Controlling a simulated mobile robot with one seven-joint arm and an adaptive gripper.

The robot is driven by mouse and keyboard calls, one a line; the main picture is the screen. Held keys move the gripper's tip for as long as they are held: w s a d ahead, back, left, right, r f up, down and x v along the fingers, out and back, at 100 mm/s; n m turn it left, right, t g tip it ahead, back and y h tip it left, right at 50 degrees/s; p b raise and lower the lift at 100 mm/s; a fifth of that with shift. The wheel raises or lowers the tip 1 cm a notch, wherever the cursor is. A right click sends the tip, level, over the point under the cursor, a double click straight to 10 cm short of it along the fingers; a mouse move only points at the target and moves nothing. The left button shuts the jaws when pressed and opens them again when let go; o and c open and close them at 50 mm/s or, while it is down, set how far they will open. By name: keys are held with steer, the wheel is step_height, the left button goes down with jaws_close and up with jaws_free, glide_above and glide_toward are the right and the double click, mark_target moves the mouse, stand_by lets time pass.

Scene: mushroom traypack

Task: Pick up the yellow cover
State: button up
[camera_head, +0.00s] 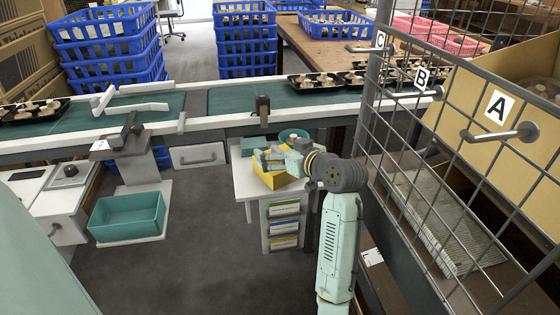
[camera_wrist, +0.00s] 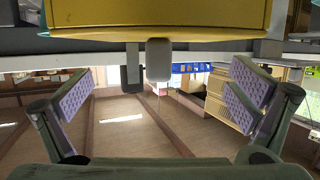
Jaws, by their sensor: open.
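The yellow cover (camera_head: 271,179) is on the white cabinet (camera_head: 240,180) in the middle of the head view, partly hidden behind my gripper (camera_head: 268,160). In the wrist view a large yellow surface, which looks like the same cover (camera_wrist: 160,14), fills the top edge. There my gripper (camera_wrist: 160,95) shows its two purple-padded fingers spread wide, with nothing between them. The cover lies beyond the fingers in that view, apart from both pads. I cannot tell how far above or beside it the fingertips are.
A teal tub (camera_head: 293,135) and a teal box (camera_head: 254,147) stand on the cabinet behind the cover. A green conveyor (camera_head: 225,102) with black mushroom trays runs behind. A wire rack (camera_head: 440,160) with hooks stands close on the right. Open floor (camera_head: 190,215) lies left of the cabinet.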

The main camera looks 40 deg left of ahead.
mark_target(273, 147)
steer(key=x, duration=0.4)
steer(key=shift+a+f+p, duration=0.15)
steer(key=shift+f+p, duration=0.2)
steer(key=shift+p, duration=0.05)
steer(key=shift+w+r, duration=0.1)
steer(key=c, duration=2.1)
